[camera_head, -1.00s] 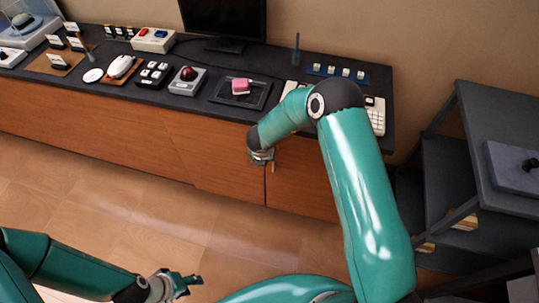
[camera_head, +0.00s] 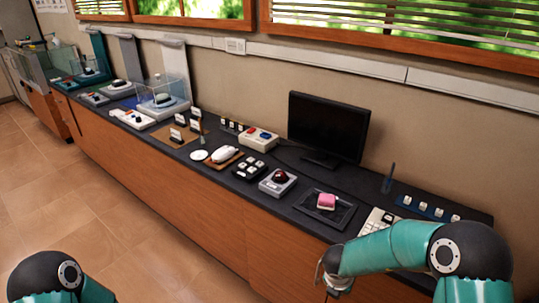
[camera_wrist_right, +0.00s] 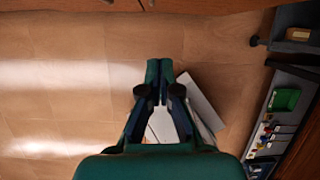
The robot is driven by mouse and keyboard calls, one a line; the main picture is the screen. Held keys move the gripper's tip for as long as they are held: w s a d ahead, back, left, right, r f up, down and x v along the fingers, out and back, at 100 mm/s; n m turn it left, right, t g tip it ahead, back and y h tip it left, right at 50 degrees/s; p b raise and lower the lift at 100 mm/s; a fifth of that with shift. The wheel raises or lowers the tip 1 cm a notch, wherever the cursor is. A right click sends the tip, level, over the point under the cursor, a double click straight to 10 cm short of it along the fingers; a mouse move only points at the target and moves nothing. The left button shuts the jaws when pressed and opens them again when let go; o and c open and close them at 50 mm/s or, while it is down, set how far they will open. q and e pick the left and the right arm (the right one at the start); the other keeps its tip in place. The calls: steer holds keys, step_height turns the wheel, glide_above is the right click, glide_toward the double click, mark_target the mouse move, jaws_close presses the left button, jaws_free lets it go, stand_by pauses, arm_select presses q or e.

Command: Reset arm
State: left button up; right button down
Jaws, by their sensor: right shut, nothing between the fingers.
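My right arm (camera_head: 385,252) is teal and reaches in from the lower right, in front of the dark counter (camera_head: 290,212). In the right wrist view my right gripper (camera_wrist_right: 160,72) has its fingers together with nothing between them. It hangs over the tiled floor (camera_wrist_right: 60,60), apart from any object. My left arm (camera_head: 62,275) shows only at the bottom left corner. My left gripper is out of the picture.
The floor (camera_head: 120,220) at left is clear.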

steer(key=s+f+n+y, duration=0.1)
steer(key=s+f+n, duration=1.05)
steer(key=n, duration=0.45)
steer(key=s+a+n+g+y, duration=0.1)
steer(key=s+a+n, duration=0.4)
steer(key=n, duration=0.7)
steer(key=s+a+n+g+y, duration=0.1)
steer(key=s+a+n+y, duration=0.3)
steer(key=n, duration=0.9)
steer(key=shift+s+a+r+y, duration=0.3)
steer(key=shift+s+a+r, duration=0.1)
steer(key=shift+s, duration=0.5)
